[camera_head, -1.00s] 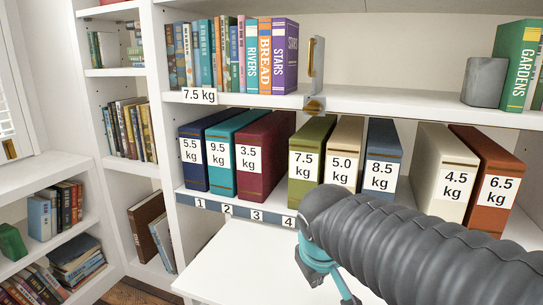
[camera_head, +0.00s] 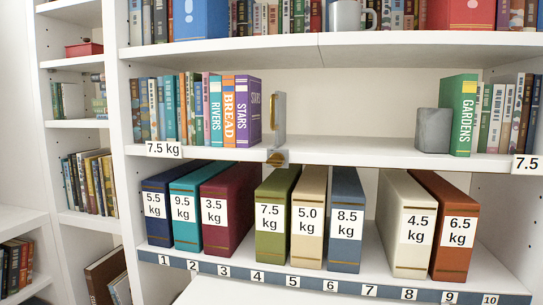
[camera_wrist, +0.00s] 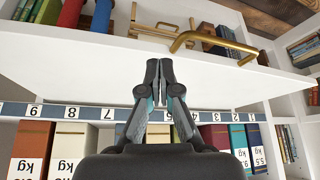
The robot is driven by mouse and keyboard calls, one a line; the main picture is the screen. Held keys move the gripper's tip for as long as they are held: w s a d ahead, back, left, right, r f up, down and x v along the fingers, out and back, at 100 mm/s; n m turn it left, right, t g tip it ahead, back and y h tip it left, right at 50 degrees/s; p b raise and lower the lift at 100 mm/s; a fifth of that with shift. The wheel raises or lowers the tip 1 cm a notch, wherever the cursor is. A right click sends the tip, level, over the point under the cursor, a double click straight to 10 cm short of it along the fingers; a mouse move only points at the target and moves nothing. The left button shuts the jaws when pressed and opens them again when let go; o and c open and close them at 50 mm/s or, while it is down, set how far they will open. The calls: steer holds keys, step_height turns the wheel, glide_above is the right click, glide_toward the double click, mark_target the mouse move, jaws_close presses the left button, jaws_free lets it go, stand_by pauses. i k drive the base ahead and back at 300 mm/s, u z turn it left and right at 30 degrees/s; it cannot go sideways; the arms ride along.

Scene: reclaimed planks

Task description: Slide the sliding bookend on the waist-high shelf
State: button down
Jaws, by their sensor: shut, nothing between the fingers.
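The sliding bookend (camera_head: 280,120) is a grey upright plate with a brass handle on its left side and a brass piece at the shelf's front edge. It stands on the middle shelf (camera_head: 350,151) just right of the purple STARS book (camera_head: 254,110), with a small gap. A grey block (camera_head: 433,130) and the green GARDENS book (camera_head: 465,115) stand farther right. My gripper (camera_wrist: 159,64) is shut and empty in the wrist view, where things appear upside down. It is out of the head view. I cannot make out the bookend in the wrist view.
Weight-labelled binders (camera_head: 228,215) stand on the shelf below, behind a numbered strip (camera_head: 330,285). The middle shelf is clear between bookend and grey block. A brass bar (camera_wrist: 215,42) lies beyond a white panel (camera_wrist: 90,70) in the wrist view; what it belongs to is unclear.

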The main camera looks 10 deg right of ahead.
mark_target(278, 100)
steer(key=z, duration=0.05)
steer(key=k, duration=0.5)
steer(key=u, duration=0.85)
steer(key=i, duration=0.75)
steer(key=z, duration=0.85)
